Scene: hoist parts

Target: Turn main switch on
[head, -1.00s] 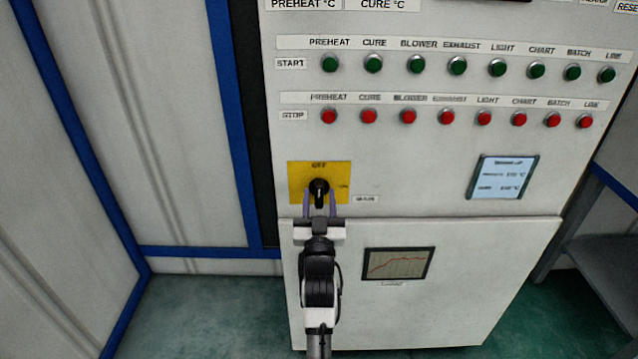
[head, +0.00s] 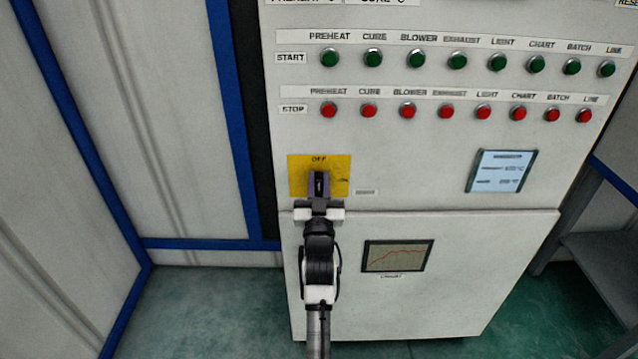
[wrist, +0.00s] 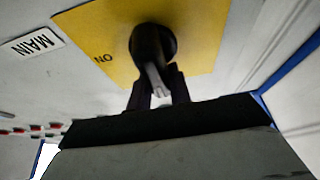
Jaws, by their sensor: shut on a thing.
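The main switch is a black rotary knob (wrist: 151,42) on a yellow plate (head: 336,169) on the cabinet front. The plate reads OFF at the top and ON at the right in the head view. A MAIN label (wrist: 32,41) sits beside the plate in the wrist view. My gripper (head: 319,182) is at the plate, shut on the knob's handle. In the wrist view my gripper's fingers (wrist: 157,92) stand on both sides of the handle. In the head view the fingers cover most of the knob. The handle appears in line with the OFF mark.
Above are rows of green start buttons (head: 456,62) and red stop buttons (head: 445,111). A small display (head: 500,171) is to the right and a chart screen (head: 397,256) below. A grey shelf (head: 605,255) stands at the right.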

